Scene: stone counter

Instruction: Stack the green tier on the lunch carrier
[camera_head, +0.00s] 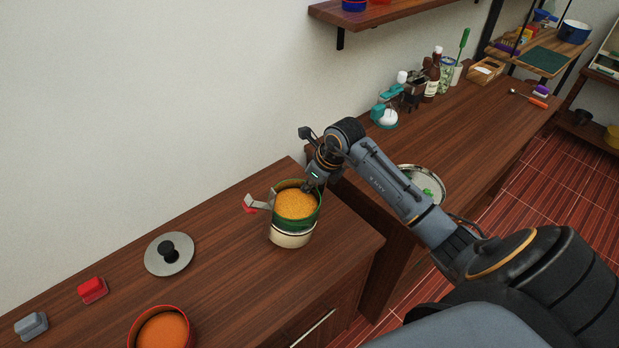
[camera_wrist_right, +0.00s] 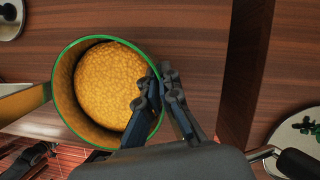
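The lunch carrier's cream tier (camera_head: 291,239) stands upright near the right end of the near counter. A silver clasp with a red tip (camera_head: 250,205) sticks out on its left. The green tier (camera_head: 317,217), full of yellow grainy food, is directly over the cream tier, slightly to the right. I cannot tell whether it is fully seated. It also shows in the right wrist view (camera_wrist_right: 66,118). My right gripper (camera_head: 311,187) is shut on the green tier's right wall, one finger inside and one outside, as the right wrist view shows (camera_wrist_right: 160,76). My left gripper does not show.
A grey lid with a black knob (camera_head: 169,254) lies left of the carrier. A red tier with orange food (camera_head: 163,330) stands at the front, near a red clip (camera_head: 92,290) and a grey clip (camera_head: 31,325). A white plate (camera_head: 421,176) lies behind my right arm.

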